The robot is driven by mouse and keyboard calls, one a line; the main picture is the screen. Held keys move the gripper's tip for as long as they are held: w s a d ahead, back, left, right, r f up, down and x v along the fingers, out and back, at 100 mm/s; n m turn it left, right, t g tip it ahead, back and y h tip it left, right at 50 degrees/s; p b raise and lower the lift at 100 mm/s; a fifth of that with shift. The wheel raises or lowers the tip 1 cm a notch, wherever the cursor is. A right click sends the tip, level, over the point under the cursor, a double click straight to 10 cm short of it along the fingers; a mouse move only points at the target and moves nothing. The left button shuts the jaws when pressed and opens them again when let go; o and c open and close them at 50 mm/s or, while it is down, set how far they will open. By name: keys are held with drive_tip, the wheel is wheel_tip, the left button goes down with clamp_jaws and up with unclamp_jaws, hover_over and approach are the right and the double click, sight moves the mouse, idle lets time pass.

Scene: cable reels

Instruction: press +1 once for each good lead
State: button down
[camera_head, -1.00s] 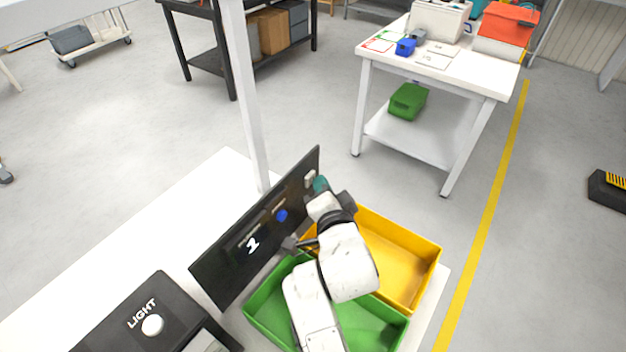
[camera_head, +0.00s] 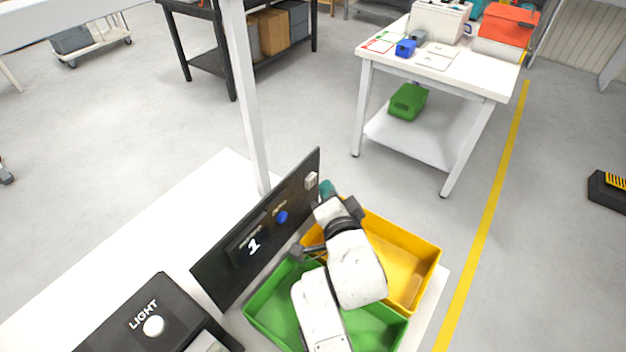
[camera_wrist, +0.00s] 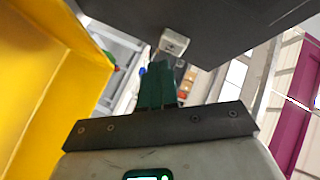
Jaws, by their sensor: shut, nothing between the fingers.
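A black panel (camera_head: 232,262) stands upright on the white bench, showing a white digit 1 (camera_head: 253,246). A blue button (camera_head: 282,217) sits on its face, with a small label too blurred to read. A pale block-like button (camera_head: 311,180) sits near its far end. My gripper (camera_head: 327,188) has its teal fingers shut and empty, just right of the pale button and apart from it. In the wrist view the shut fingers (camera_wrist: 158,85) point toward the pale button (camera_wrist: 173,43), with a small gap seeming to show. No leads can be made out.
A yellow bin (camera_head: 425,262) and a green bin (camera_head: 268,312) sit under my arm, right of the panel. A black box marked LIGHT (camera_head: 140,315) with a white button (camera_head: 154,326) is at the front left. A white post (camera_head: 247,100) rises behind the panel.

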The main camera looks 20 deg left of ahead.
drive_tip(key=shift+d, duration=0.1)
drive_tip(key=shift+s+d+p, duration=0.3)
drive_tip(key=shift+d+p, duration=0.1)
drive_tip(key=shift+d, duration=0.35)
drive_tip(key=shift+s+d+p, duration=0.25)
drive_tip(key=shift+d+p, duration=0.1)
drive_tip(key=shift+d, duration=0.4)
drive_tip(key=shift+s+d+p, duration=0.3)
drive_tip(key=shift+d+p, duration=0.1)
drive_tip(key=shift+d, duration=0.35)
idle(1.0)
